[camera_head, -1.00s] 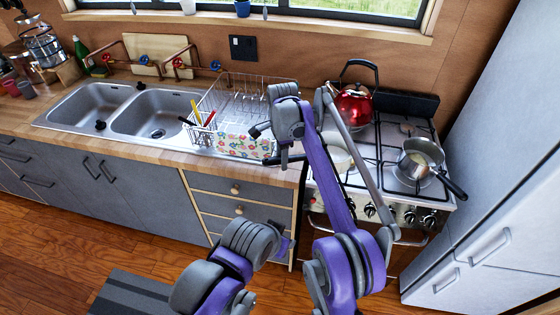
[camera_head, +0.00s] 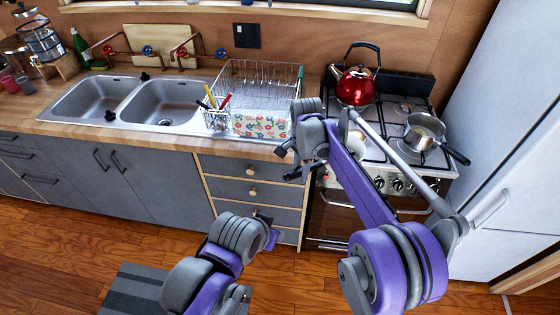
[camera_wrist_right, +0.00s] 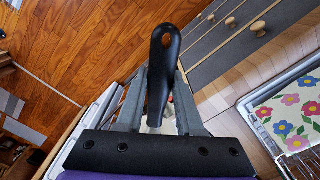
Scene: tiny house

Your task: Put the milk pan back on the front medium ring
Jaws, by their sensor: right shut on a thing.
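My right gripper (camera_wrist_right: 160,105) is shut on a black handle (camera_wrist_right: 164,75) with a hanging hole, upright in the right wrist view. In the head view, the handle's dark end (camera_head: 299,172) shows at the hob's front left corner. A pale round pan (camera_head: 357,143), apparently the milk pan on this handle, is mostly hidden behind my right arm over the hob's left front. Whether it touches the hob (camera_head: 392,152) is not clear. The ring beneath is hidden. My left arm shows at the bottom, but its fingers do not.
A steel saucepan (camera_head: 425,127) stands on the right side of the hob, its handle pointing front right. A red kettle (camera_head: 356,88) stands at the back left. A dish rack (camera_head: 262,88) is left of the hob. A tall fridge (camera_head: 495,110) bounds the right.

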